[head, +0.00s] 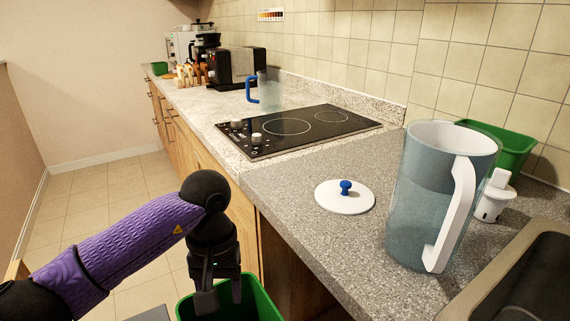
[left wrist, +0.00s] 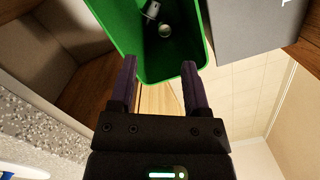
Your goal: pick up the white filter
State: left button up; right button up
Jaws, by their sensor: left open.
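The white filter (head: 492,197) stands on the counter at the right, beside the big pitcher and in front of a green container. The pitcher's handle is close to its left side. My left gripper (head: 218,290) is far from it, hanging low at the counter's front edge above a green bin (head: 262,305). In the left wrist view the left gripper (left wrist: 160,68) is open with nothing between its fingers, and the green bin (left wrist: 125,35) lies beyond the fingertips. My right gripper is not in view.
The large pitcher (head: 413,190) and a white lid with a blue knob (head: 335,203) stand on the counter (head: 300,220). A green container (head: 512,150) is behind, a sink (head: 520,290) at right. Small items (left wrist: 164,30) lie in the bin. A cooktop (head: 270,138) is farther back.

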aim_at(498, 192)
jog(key=k+l, duration=0.15)
jog(key=k, duration=0.25)
jog(key=k+l, duration=0.2)
jog(key=k, duration=0.25)
